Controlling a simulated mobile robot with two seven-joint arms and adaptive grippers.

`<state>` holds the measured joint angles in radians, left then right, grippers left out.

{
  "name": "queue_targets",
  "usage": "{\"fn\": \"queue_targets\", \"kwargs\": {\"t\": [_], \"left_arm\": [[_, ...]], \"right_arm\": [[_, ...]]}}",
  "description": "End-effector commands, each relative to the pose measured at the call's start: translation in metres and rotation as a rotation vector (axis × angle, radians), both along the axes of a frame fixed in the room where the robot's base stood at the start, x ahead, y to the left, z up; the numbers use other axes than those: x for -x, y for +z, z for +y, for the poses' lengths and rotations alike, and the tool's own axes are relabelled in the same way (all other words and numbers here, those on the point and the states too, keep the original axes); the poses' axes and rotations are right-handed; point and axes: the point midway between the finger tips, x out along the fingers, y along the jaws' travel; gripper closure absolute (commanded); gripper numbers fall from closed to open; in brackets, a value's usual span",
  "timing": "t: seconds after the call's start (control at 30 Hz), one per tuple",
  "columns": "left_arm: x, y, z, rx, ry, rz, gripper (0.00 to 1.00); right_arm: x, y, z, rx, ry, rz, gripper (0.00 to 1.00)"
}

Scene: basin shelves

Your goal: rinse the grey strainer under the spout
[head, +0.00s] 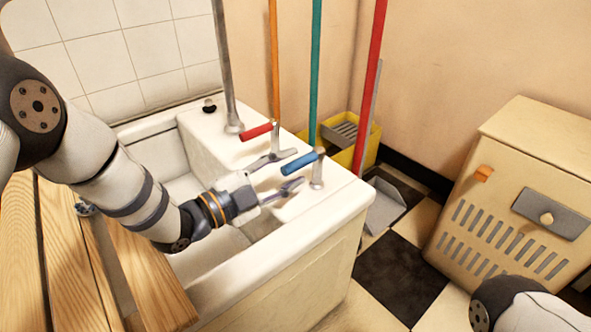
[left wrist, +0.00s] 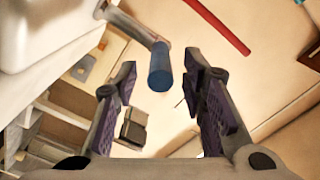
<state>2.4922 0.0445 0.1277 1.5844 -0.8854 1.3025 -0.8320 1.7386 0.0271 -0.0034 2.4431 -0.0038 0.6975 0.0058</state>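My left gripper (head: 297,168) reaches over the white basin (head: 290,265) from the left. It is open, with one finger on each side of a blue lever handle (head: 302,162). In the left wrist view the blue handle (left wrist: 160,68) lies between the spread fingertips (left wrist: 160,76), with gaps on both sides. The handle sits on a metal post at the basin's ledge. A red lever handle (head: 257,132) is just behind it. A tall metal pipe (head: 225,70) rises from the ledge. I cannot make out the grey strainer or the spout's outlet. My right gripper is out of view.
Wooden boards (head: 60,265) cover the basin's left side. Orange, teal (head: 316,70) and red (head: 373,80) poles stand behind the basin by a yellow bucket (head: 366,145). A grey dustpan (head: 392,206) is on the checkered floor. A cream cabinet (head: 520,195) stands at the right.

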Motion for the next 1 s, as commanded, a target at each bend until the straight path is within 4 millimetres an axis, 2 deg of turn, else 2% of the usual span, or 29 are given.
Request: {"fn": "queue_targets", "kwargs": {"t": [0.17, 0.43, 0.47, 0.6, 1.0], "left_arm": [[-0.014, -0.002, -0.016, 0.0, -0.001, 0.001, 0.62], [-0.016, 0.0, -0.018, 0.0, 0.001, 0.0, 0.62], [-0.016, 0.0, -0.018, 0.0, 0.001, 0.001, 0.67], [-0.016, 0.0, -0.018, 0.0, 0.001, 0.001, 0.99], [-0.014, 0.001, -0.018, -0.001, 0.026, 0.002, 1.0]], "right_arm": [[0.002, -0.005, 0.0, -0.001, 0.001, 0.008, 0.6], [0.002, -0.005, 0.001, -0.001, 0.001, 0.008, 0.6], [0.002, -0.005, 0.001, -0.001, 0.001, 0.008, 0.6], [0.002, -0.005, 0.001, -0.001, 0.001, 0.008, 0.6], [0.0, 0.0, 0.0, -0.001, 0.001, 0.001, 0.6]]}}
